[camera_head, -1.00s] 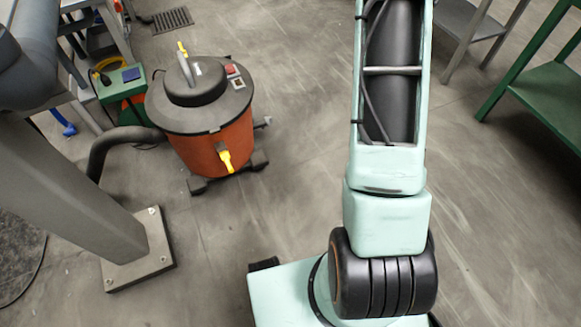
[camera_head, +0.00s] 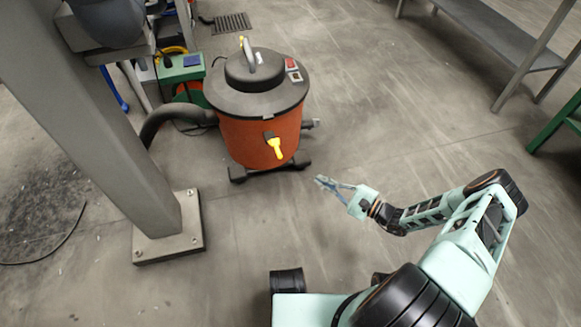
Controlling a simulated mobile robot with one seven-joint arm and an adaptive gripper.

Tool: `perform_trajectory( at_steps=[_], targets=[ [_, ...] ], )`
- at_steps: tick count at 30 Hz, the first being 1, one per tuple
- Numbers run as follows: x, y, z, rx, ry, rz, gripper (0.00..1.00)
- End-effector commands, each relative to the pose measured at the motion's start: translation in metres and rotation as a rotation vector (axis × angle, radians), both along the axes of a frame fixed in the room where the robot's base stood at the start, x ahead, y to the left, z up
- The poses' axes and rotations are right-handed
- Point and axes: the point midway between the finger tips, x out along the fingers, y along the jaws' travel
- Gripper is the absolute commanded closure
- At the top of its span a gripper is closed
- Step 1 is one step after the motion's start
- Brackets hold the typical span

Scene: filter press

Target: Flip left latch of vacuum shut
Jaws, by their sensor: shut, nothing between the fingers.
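The vacuum (camera_head: 258,138) stands on the floor left of centre, an orange drum with a dark grey lid (camera_head: 257,90). I cannot tell which one is the left latch. My gripper (camera_head: 322,181) is shut and empty, to the right of and in front of the vacuum, apart from it.
A grey column with a bolted foot (camera_head: 168,236) stands left of the vacuum. A dark hose (camera_head: 165,119) runs from the drum behind the column. A green box (camera_head: 181,69) is behind. Tables (camera_head: 480,32) stand at the right back. The floor between is clear.

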Motion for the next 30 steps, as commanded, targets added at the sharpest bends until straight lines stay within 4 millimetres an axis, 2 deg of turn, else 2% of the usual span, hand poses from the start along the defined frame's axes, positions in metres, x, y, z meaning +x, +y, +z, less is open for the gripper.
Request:
perform_trajectory(
  at_steps=[4, 17, 23, 30],
  targets=[
    [0.012, -0.006, -0.001, 0.036, -0.013, -0.071, 1.00],
    [0.015, -0.002, -0.001, 0.038, -0.012, -0.073, 1.00],
    [0.033, 0.022, -0.002, 0.038, -0.012, -0.069, 1.00],
    [0.065, 0.064, -0.001, 0.037, -0.014, -0.068, 1.00]
  ],
)
